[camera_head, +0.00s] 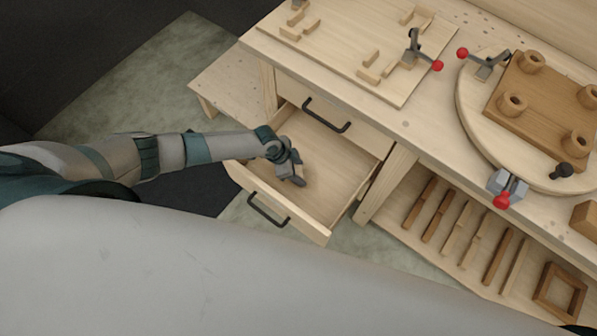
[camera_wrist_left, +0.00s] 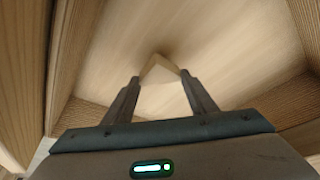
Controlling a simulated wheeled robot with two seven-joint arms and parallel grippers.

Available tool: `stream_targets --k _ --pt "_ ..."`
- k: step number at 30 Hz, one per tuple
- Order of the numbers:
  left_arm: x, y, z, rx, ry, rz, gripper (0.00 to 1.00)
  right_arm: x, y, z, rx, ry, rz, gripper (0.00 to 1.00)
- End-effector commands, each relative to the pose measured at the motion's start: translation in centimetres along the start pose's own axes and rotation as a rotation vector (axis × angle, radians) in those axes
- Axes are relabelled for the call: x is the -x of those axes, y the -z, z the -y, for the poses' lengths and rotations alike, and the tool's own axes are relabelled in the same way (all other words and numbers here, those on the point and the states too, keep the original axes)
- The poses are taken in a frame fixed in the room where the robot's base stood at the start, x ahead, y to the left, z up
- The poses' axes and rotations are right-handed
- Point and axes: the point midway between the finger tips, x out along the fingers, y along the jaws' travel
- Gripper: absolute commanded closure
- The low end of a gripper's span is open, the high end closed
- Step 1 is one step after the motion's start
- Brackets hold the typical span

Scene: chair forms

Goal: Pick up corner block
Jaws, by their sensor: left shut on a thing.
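The corner block (camera_wrist_left: 158,72) is a small pale wooden piece with an angled top, between my left gripper's fingertips in the left wrist view. My left gripper (camera_head: 296,180) reaches down into the open drawer (camera_head: 335,175) in the head view, where the gripper hides the block. The left gripper also shows in the left wrist view (camera_wrist_left: 160,78), shut on the block just above or at the drawer floor; I cannot tell whether the block still touches it. My right gripper is not in view.
The drawer walls stand close around my left gripper, with a black handle (camera_head: 268,210) on the front. Above are the workbench with a jig board (camera_head: 340,45), red-tipped clamps and a round turntable (camera_head: 470,110). A lower shelf (camera_head: 410,235) holds several wooden slats.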

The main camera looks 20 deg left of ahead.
Motion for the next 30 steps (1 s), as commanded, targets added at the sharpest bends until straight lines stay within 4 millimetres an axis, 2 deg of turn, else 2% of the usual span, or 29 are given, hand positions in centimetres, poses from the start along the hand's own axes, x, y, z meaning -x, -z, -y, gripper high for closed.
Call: stream_targets --k 15,21,30 --pt "6.5 2.7 0.1 -0.001 0.002 -0.001 0.70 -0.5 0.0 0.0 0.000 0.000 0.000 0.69" --pt "7.5 3.1 0.0 -0.001 0.001 0.000 0.70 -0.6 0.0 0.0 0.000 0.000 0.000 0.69" --pt "7.5 3.1 0.0 0.000 0.001 0.000 0.70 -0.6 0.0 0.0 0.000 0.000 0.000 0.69"
